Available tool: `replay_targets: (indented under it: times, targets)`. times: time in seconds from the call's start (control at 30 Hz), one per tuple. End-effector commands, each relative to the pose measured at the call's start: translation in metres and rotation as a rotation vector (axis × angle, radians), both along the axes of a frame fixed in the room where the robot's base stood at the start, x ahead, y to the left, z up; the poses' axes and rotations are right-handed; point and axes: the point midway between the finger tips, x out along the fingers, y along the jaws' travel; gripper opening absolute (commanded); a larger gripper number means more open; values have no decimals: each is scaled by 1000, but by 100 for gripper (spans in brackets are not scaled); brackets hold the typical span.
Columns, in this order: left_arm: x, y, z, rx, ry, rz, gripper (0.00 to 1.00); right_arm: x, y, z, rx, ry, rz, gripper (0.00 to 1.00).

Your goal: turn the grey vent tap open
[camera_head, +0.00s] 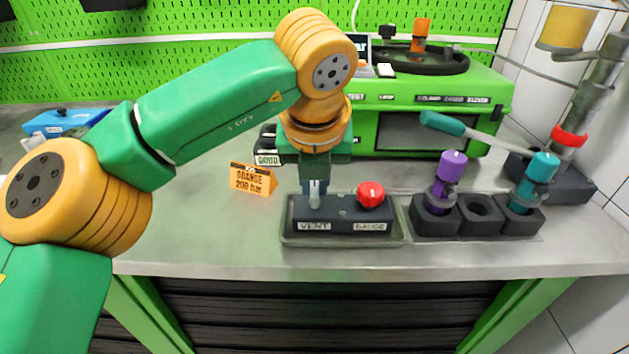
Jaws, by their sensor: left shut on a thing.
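The grey vent tap (314,194) stands at the left end of a dark block, above the label VENT. My left gripper (315,181) reaches down from above and is shut on the vent tap. The gripper and wrist hide the upper part of the tap, so I cannot tell how its handle is turned. A red knob (370,194) sits on the same block at the right, above the label GAUGE. The block rests in a shallow grey tray (343,241) near the front of the bench. My right gripper does not show.
An orange sign (253,179) stands left of the block. Dark holders with a purple-topped part (452,165) and a teal-topped part (543,167) stand to the right. A green machine (420,105) is behind. The steel bench (190,245) is clear at front left.

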Motion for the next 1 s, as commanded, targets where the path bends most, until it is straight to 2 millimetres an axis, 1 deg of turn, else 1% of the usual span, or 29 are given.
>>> replay_targets:
  times: [0.2,0.23,0.27,0.3,0.33,0.57,0.63,0.67,0.9,1.0]
  targets:
    - [0,0,-1,1,3,0,0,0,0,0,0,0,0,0]
    - [0,0,-1,1,3,0,21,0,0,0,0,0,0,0]
    - [0,0,-1,1,3,0,30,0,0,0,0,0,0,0]
    - [0,0,-1,1,3,0,40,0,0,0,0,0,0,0]
    - [0,0,-1,1,3,0,46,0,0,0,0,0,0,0]
    - [0,0,0,0,1,0,46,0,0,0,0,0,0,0]
    - [-1,0,2,0,0,0,46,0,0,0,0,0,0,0]
    - [-2,0,6,0,-1,0,46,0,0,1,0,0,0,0]
    - [-21,-1,53,0,-1,0,46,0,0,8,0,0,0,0]
    - [-26,-1,63,0,1,0,46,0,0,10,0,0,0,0]
